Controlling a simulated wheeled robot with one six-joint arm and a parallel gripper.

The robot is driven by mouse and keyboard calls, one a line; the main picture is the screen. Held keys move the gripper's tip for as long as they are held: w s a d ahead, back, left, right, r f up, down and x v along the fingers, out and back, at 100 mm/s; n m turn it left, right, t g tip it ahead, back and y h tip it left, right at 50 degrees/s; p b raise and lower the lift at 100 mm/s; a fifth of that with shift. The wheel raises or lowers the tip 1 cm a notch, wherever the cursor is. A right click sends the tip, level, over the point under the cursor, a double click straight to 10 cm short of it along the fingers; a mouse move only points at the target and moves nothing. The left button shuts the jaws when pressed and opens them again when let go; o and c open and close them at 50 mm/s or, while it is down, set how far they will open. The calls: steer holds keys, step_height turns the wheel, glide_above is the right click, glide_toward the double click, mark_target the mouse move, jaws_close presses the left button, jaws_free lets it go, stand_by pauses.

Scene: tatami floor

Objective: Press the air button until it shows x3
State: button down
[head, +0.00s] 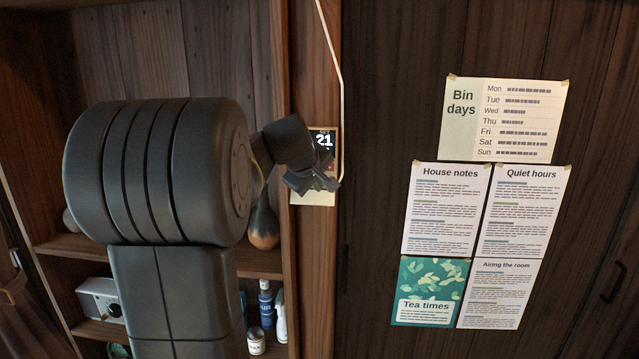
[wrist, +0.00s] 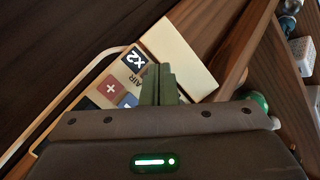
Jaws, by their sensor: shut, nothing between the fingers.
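The cream control panel (head: 313,197) is on the wooden post, mostly behind my gripper (head: 322,172) in the head view. Its dark display there reads 21. In the wrist view the panel (wrist: 182,45) is tilted. A small dark display (wrist: 133,60) reads x2, with the word AIR beside it. A red button with a plus (wrist: 110,88) and a blue button (wrist: 128,101) sit below that. My gripper (wrist: 156,72) is shut and empty, its fingertips over the panel beside the x2 display. The fingers hide part of the panel; I cannot tell whether they touch it.
A pale cable (head: 339,80) runs down to the panel. Paper notices (head: 445,208) hang on the dark wall at right. My arm covers much of the shelves.

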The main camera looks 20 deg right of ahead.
steer(key=shift+w+d, duration=0.15)
steer(key=shift+w, duration=0.1)
steer(key=shift+s, duration=0.1)
stand_by(0.4)
steer(key=shift+s+a, duration=0.45)
steer(key=shift+s, duration=0.15)
steer(key=s+a, duration=0.1)
steer(key=s+b, duration=0.1)
steer(key=s+a+b, duration=0.1)
steer(key=s, duration=0.1)
steer(key=shift+s+a, duration=0.1)
steer(key=shift+a, duration=0.2)
steer(key=shift+d, duration=0.1)
stand_by(1.3)
